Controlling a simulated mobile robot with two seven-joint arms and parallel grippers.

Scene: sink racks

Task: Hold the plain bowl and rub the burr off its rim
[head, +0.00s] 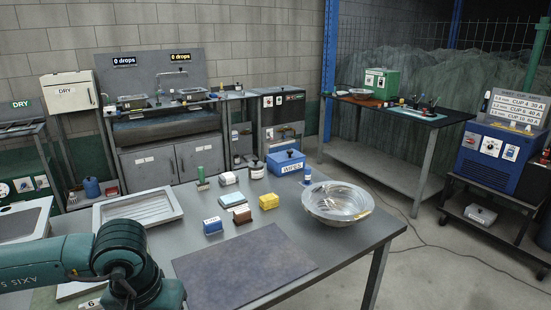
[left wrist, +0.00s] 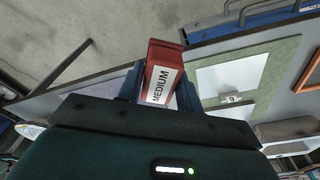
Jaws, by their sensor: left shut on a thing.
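The bowl (head: 338,203) is wide, shiny and metallic. It stands upright near the right edge of the grey table in the head view, with nothing holding it. A small yellowish patch shows at its right side; I cannot make out a burr. My left gripper (left wrist: 159,90) is shut on a red block (left wrist: 165,60) labelled MEDIUM, in the left wrist view. In the head view only my left arm shows at the lower left; its gripper is out of frame, well away from the bowl. My right gripper is in neither view.
A dark mat (head: 243,268) lies bare at the table's front. Behind it are a blue block (head: 213,227), a brown block (head: 243,216), a yellow block (head: 269,201) and a blue WIPES box (head: 287,163). A white tray (head: 138,207) lies at left.

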